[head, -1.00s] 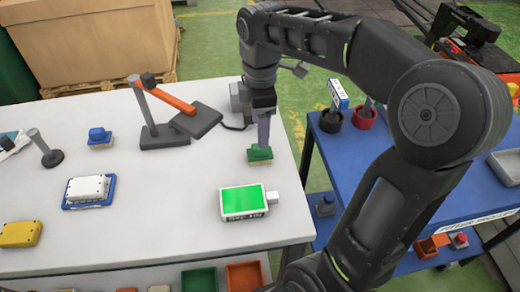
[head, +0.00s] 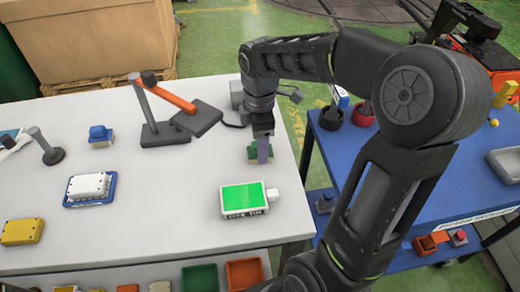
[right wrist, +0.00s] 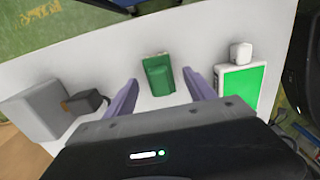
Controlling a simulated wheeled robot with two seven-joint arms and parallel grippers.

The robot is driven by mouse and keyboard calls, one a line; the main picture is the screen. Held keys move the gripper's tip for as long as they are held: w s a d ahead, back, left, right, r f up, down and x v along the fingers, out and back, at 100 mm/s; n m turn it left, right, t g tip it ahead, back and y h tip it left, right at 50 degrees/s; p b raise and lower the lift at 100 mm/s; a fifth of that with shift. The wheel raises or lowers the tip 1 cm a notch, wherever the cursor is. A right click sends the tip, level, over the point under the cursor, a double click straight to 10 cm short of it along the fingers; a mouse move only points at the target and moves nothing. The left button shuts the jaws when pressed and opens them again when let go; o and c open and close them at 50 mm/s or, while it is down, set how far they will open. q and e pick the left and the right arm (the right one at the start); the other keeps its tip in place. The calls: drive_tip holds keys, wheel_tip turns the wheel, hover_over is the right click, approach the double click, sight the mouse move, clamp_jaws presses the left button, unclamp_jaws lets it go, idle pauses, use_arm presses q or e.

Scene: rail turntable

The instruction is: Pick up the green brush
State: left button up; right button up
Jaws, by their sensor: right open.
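The green brush (head: 253,158) lies on the white table near its right edge, partly hidden behind a finger of my right gripper (head: 264,154) in the head view. In the right wrist view the brush (right wrist: 158,76) shows between and beyond the two purple fingers of my right gripper (right wrist: 160,80). The fingers are spread apart, with nothing between them that I can see held. The gripper is close over the brush; I cannot tell the exact height. My left gripper is not in view.
A device with a green screen (head: 243,198) lies just in front of the brush. A lamp with an orange arm (head: 170,95) stands to the left. A blue brush (head: 100,135) and a white case on a blue tray (head: 67,203) lie further left. A blue table (head: 405,205) is at right.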

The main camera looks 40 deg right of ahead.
drive_tip(key=shift+f, duration=0.4)
clamp_jaws()
idle(0.8)
